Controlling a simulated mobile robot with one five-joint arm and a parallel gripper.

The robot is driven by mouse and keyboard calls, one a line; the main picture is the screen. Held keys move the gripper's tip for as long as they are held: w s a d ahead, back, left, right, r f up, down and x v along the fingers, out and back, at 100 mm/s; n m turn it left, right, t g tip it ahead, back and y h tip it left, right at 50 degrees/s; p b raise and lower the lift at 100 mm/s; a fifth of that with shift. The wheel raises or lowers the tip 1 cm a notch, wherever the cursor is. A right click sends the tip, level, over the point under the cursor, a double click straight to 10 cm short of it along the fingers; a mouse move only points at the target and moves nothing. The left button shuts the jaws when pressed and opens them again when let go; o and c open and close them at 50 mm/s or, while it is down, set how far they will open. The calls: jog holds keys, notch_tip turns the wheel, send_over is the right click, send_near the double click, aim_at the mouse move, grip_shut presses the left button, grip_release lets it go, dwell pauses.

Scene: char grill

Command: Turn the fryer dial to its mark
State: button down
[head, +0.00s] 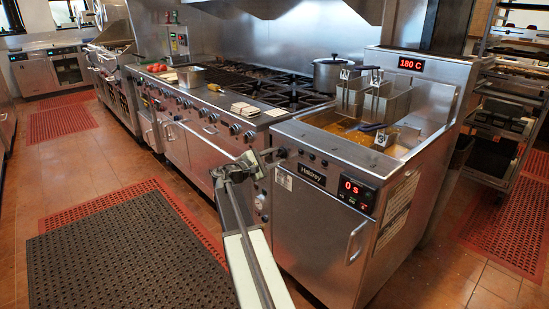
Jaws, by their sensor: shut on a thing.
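The steel fryer (325,225) stands at the right, with "Haldrey" lettering on its front. A dark dial (281,152) sits at the left end of its sloped control strip. My gripper (274,155) is at this dial, shut on it, reaching in from the left front. The dial's pointer and its mark are too small to make out. Several small dark knobs (311,157) lie along the strip to the right. A red display (411,65) on the fryer's back reads 180 C. Another display (356,192) on the front reads 0 s.
Frying baskets (385,103) hang over the oil, and one handle carries a tag with 3. The cooking range (200,125) with its row of knobs adjoins the fryer on the left. A dark mat (125,260) lies on open floor at left. A tray rack (505,110) stands at right.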

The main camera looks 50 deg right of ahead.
jog(key=n, duration=0.5)
jog(key=shift+n, duration=2.4)
jog(key=c, duration=0.9)
grip_release()
jog(key=shift+s, duration=0.1)
jog(key=shift+c, duration=0.2)
jog(key=a, duration=0.7)
jog(key=shift+w+a, duration=0.25)
jog(key=shift+a, duration=0.1)
